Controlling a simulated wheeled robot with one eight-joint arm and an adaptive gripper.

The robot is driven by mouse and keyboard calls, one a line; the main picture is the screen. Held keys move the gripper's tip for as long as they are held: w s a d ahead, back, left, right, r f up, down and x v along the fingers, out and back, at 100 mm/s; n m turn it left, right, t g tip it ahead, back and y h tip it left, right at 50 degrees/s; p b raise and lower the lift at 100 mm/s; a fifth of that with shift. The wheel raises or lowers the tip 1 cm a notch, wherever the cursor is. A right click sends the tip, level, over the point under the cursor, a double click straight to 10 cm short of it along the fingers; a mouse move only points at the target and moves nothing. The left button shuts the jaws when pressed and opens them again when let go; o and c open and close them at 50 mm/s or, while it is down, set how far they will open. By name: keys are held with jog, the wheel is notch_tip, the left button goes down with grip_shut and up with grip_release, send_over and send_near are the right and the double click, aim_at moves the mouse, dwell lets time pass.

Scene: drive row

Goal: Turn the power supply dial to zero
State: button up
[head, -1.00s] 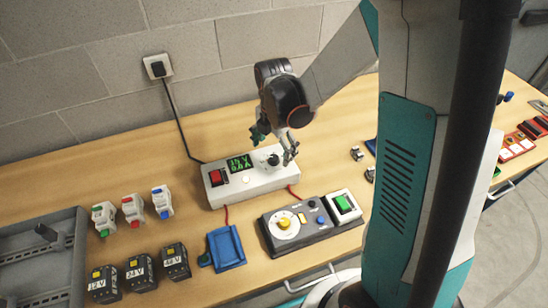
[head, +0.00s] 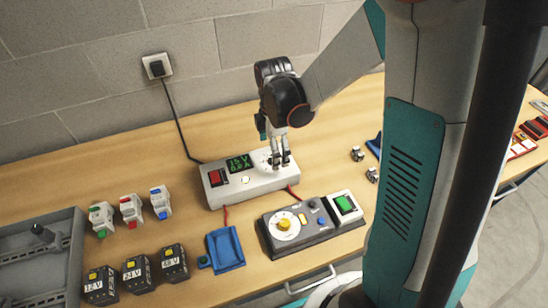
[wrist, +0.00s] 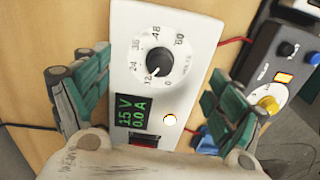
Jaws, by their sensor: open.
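The white power supply (head: 222,196) stands on the bench by the wall. In the wrist view its front panel (wrist: 190,30) shows a black dial (wrist: 158,62) with a printed scale from 0 to 60. The dial's white mark points near 12. The green display (wrist: 131,112) reads 15 V and 0.0 A. My gripper (head: 279,163) is over the dial end of the supply and hides the dial in the head view. In the wrist view my gripper (wrist: 156,75) is open, with one green-padded finger on each side of the dial, apart from it.
A red switch (head: 215,177) and lit button sit on the supply. A control box with a yellow knob (head: 285,224) and a green-button box (head: 344,205) stand in front. A blue tray (head: 226,249) and several breakers lie nearby.

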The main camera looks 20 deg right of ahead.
jog(key=shift+f+b, duration=1.35)
jog(key=shift+f, duration=0.4)
jog(key=shift+c, duration=0.6)
jog(key=shift+s, duration=0.1)
jog(key=c, duration=1.2)
jog(key=shift+c, duration=0.2)
